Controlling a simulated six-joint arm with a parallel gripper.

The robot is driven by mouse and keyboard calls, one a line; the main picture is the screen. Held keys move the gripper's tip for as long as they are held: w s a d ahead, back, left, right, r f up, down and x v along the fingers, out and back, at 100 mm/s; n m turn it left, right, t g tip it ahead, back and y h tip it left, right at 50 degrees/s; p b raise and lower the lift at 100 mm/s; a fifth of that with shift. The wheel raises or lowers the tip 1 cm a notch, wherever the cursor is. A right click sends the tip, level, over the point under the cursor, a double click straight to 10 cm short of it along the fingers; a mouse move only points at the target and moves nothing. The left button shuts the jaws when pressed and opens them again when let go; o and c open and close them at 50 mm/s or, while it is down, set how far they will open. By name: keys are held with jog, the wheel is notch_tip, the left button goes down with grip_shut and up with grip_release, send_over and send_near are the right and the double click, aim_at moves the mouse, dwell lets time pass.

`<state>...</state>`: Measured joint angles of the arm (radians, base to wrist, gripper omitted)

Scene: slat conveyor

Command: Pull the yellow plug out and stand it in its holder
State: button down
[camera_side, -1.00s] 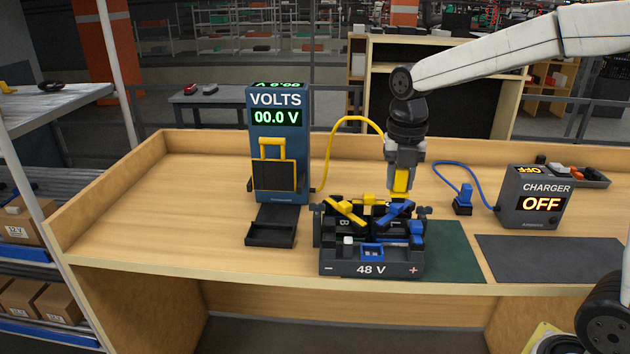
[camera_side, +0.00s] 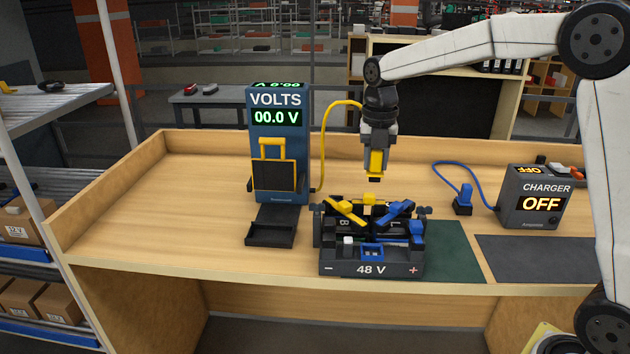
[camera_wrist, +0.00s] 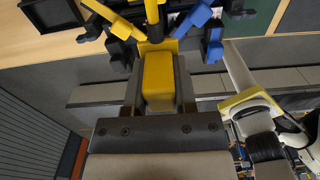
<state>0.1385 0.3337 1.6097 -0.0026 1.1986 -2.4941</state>
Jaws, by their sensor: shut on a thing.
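My gripper (camera_side: 376,152) is shut on the yellow plug (camera_side: 376,166) and holds it upright in the air above the 48 V battery (camera_side: 370,269). The plug is clear of the battery, with a gap below its dark tip. A yellow cable (camera_side: 328,130) runs from the plug to the blue VOLTS meter (camera_side: 291,160). A yellow socket (camera_side: 369,198) sits on the battery below the plug. A black open tray (camera_side: 262,240) stands in front of the meter; I cannot tell if it is the holder. In the wrist view the plug (camera_wrist: 158,80) sits between both fingers.
Yellow and blue levers (camera_side: 396,212) lie across the battery top. A charger (camera_side: 533,205) reading OFF stands at the right, with a blue plug (camera_side: 463,200) beside it. The meter reads 00.0 V. A dark mat (camera_side: 535,258) lies bare at the right.

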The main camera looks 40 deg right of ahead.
jog(key=w+d, duration=0.2)
jog(key=w, duration=0.6)
jog(key=w+d, duration=0.3)
jog(key=w, duration=0.5)
jog(key=shift+w, duration=0.15)
dwell(0.8)
dwell(0.4)
jog(key=shift+f, duration=0.1)
jog(key=shift+f, duration=7)
jog(key=shift+f, duration=1.15)
jog(key=shift+c, duration=1.6)
grip_release()
